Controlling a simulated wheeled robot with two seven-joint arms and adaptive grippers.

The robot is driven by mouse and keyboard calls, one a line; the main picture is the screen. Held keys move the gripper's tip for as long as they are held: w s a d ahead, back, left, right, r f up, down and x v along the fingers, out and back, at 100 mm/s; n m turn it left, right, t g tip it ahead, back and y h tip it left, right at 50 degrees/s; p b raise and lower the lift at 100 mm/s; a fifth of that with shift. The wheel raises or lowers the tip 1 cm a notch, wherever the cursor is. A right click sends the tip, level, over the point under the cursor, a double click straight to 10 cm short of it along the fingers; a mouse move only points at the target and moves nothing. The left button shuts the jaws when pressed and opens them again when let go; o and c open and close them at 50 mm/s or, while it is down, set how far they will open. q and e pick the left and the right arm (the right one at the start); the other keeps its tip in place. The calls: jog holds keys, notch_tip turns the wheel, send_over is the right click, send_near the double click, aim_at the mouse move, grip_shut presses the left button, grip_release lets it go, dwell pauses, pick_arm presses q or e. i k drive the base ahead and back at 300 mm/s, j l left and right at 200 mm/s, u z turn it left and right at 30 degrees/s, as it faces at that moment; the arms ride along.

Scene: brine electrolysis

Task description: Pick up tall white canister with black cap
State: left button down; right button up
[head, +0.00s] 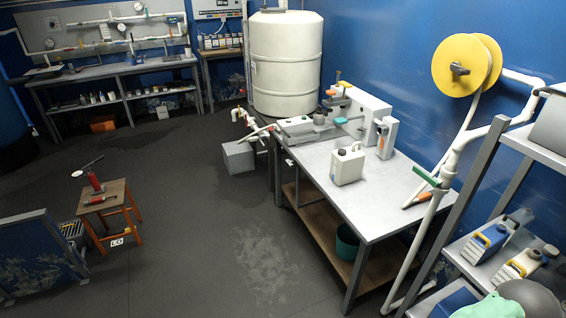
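A white canister (347,166) with a handle and a small dark cap stands upright on the grey-topped workbench (372,205), near its middle. It is the thing in view that best fits the tall white canister, though it looks rather squat from here. A narrower white and grey item (387,138) with an orange mark stands behind it to the right; I cannot make out a black cap on it. Neither of my grippers is in view.
A large white tank (286,65) stands behind the bench. White pipes and a yellow reel (462,62) are at its right, with a rack of blue and white containers (487,243). A wooden stool (105,205) stands left. The floor in front of the bench is clear.

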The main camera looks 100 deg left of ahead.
aim_at(348, 169)
jog(key=u, duration=2.7)
jog(key=i+j+z, duration=0.1)
jog(key=i+j, duration=0.25)
jog(key=i+j+z, duration=0.1)
jog(key=i+j, duration=0.2)
jog(key=i+j+z, duration=0.1)
jog(key=i+j, duration=0.2)
jog(key=j, duration=0.2)
jog(key=i+j+z, duration=0.1)
jog(key=i+j, duration=0.5)
jog(key=j, duration=0.25)
jog(key=z, duration=0.05)
